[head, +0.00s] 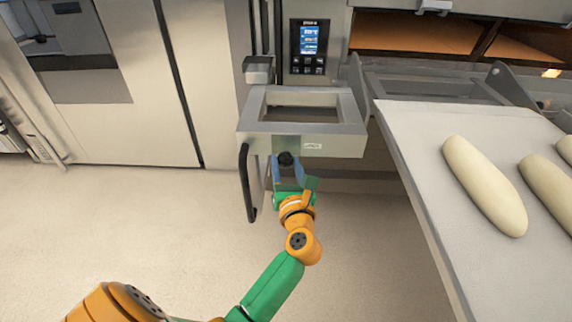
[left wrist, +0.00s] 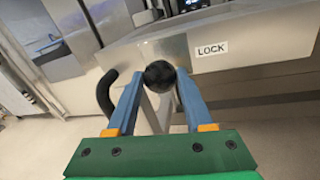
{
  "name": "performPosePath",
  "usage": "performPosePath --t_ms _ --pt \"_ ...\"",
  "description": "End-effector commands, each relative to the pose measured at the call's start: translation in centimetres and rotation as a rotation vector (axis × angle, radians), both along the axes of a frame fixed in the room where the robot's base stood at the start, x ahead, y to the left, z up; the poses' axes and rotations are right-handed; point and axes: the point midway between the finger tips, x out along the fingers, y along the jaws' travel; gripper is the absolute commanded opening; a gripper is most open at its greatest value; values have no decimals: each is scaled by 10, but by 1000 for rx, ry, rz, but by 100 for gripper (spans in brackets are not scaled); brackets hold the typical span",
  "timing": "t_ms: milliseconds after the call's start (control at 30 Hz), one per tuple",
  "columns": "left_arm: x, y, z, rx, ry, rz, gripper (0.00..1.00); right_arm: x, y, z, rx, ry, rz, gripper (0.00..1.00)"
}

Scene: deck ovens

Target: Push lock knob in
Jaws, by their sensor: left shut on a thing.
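The lock knob (left wrist: 159,75) is a black ball on the front of a steel frame, beside a white label reading LOCK (left wrist: 211,49). In the head view the knob (head: 286,158) shows under the front bar of the frame. My left gripper (head: 288,168) comes up from below and is at the knob. In the left wrist view the blue fingers of the left gripper (left wrist: 157,80) stand on both sides of the knob and are shut on it. The part of the knob behind the ball is hidden. My right gripper is in neither view.
A black curved handle (head: 246,183) hangs left of the knob. A pale loading board (head: 420,150) with several dough loaves (head: 485,186) stands to the right. An oven control panel (head: 309,47) is behind the steel frame (head: 255,127). The floor at left is clear.

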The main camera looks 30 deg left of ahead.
Motion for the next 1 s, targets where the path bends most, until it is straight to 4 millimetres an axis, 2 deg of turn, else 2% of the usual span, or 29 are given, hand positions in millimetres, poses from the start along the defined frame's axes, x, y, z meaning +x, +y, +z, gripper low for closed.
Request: performPosePath --t_ms 200,433,667,700,800,1000 --pt "1 1 0 1 1 0 0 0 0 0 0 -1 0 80" --pt "22 13 0 2 0 1 0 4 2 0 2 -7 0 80" --pt "23 14 1 3 -3 0 0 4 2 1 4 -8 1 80" --pt "23 14 2 3 -3 0 54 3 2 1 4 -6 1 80" --pt "22 14 2 2 -4 0 80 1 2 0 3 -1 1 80" --pt "22 14 1 1 -2 1 80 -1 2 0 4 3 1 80"
